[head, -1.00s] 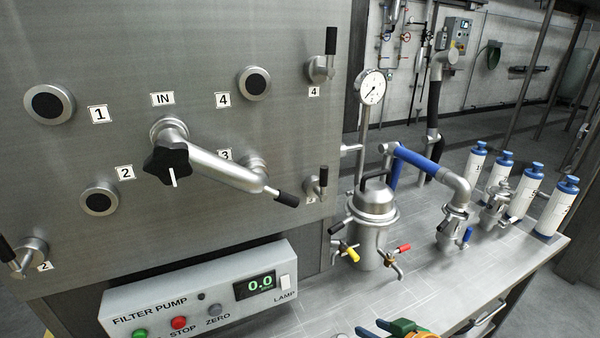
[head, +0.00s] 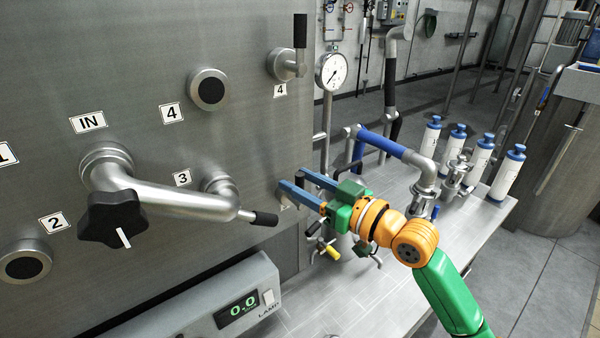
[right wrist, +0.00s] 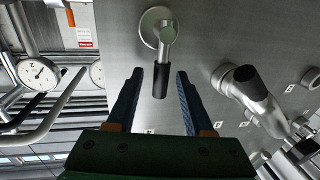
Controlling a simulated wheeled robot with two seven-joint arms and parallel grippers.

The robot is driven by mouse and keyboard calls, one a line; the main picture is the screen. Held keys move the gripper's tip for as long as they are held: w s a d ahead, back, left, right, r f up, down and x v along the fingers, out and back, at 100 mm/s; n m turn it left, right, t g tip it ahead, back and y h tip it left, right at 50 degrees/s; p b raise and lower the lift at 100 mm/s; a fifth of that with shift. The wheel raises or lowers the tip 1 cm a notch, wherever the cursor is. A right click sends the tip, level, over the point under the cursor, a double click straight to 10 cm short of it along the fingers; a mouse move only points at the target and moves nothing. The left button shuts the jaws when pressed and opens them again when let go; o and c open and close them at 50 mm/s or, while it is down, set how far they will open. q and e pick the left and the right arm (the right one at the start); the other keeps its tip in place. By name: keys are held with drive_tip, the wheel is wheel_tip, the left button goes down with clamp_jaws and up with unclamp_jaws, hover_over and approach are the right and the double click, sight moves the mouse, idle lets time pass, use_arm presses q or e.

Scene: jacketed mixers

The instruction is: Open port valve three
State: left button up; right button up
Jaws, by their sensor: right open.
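Port valve three is a steel stem with a black lever, shown large in the right wrist view (right wrist: 165,38), its lever tip between my fingers. In the head view my right gripper (head: 290,181) is at the panel's right edge, open around the valve's place, and it hides most of the valve. I cannot tell whether the fingers touch the lever. Port three (head: 217,184), beside its label "3" (head: 182,178), is left of the gripper. The steel swing pipe (head: 175,202) with a black star knob (head: 112,219) passes just below it. My left gripper is out of view.
Valve four (head: 285,64) with its upright black lever is above my gripper. The swing pipe's black grip (head: 264,218) lies close below left of the fingers. A gauge (head: 332,71), a blue pipe sleeve (head: 383,144) and yellow-handled fittings (head: 332,252) stand to the right.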

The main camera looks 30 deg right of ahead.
drive_tip(key=shift+w+a+f, duration=0.1)
drive_tip(key=shift+w+a, duration=0.15)
drive_tip(key=shift+w, duration=0.1)
drive_tip(key=shift+s+d, duration=0.15)
drive_tip(key=shift+s, duration=0.05)
drive_tip(key=shift+c, duration=1.1)
clamp_jaws()
